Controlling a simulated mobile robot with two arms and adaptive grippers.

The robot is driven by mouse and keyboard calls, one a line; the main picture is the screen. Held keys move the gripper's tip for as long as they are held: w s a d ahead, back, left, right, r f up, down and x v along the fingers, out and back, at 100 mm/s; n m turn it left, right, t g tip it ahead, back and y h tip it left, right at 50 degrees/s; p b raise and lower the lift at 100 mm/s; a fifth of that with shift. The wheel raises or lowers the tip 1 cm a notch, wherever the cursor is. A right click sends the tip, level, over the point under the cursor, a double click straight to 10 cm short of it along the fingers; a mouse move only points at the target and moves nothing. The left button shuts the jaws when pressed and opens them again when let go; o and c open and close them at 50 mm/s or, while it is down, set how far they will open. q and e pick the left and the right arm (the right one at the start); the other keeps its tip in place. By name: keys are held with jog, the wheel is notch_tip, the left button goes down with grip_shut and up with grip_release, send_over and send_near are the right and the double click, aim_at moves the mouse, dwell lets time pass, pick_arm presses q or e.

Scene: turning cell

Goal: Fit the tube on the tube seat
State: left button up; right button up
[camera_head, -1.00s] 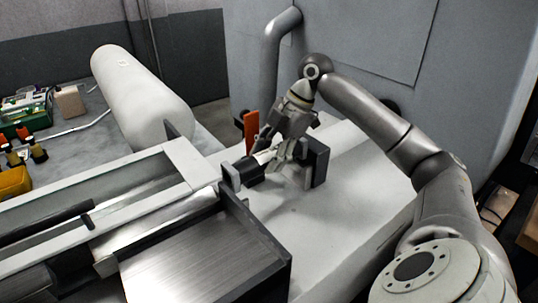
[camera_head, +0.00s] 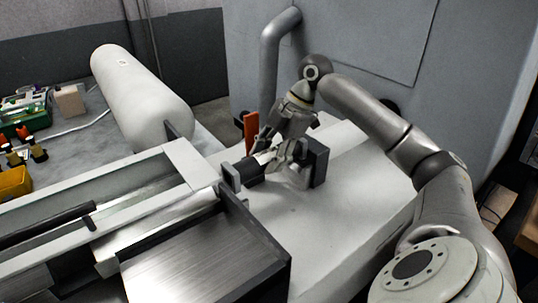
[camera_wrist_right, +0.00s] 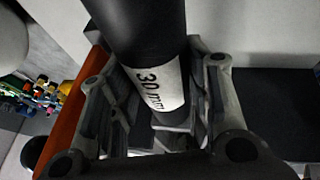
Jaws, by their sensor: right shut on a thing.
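The black tube (camera_head: 250,172) with a white label lies between two dark upright plates, the left plate (camera_head: 230,178) and the right block (camera_head: 316,162), on the pale machine top; I take these as the tube seat. In the right wrist view the tube (camera_wrist_right: 140,35) carries a "30 mm" label (camera_wrist_right: 158,90). My right gripper (camera_head: 272,160) is shut on the tube, its fingers on both sides of the labelled end. Whether the tube touches or rests in the seat is hard to tell, as the fingers cover its right end. My left gripper is not in view.
An orange upright strip (camera_head: 251,132) stands close behind the gripper. A long open metal trough (camera_head: 120,205) and a dark-walled tray (camera_head: 200,255) lie to the left and front. A large white cylinder (camera_head: 140,95) is behind. The pale top (camera_head: 330,215) in front is clear.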

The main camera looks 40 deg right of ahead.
jog(key=shift+f, duration=0.5)
jog(key=shift+f, duration=0.2)
dwell(0.9)
dwell(0.6)
jog(key=shift+f, duration=1.2)
dwell(1.2)
jog(key=shift+f, duration=0.1)
dwell(1.0)
jog(key=o, duration=1.8)
jog(key=shift+s, duration=0.1)
jog(key=shift+r+p, duration=4)
jog(key=shift+p, duration=0.2)
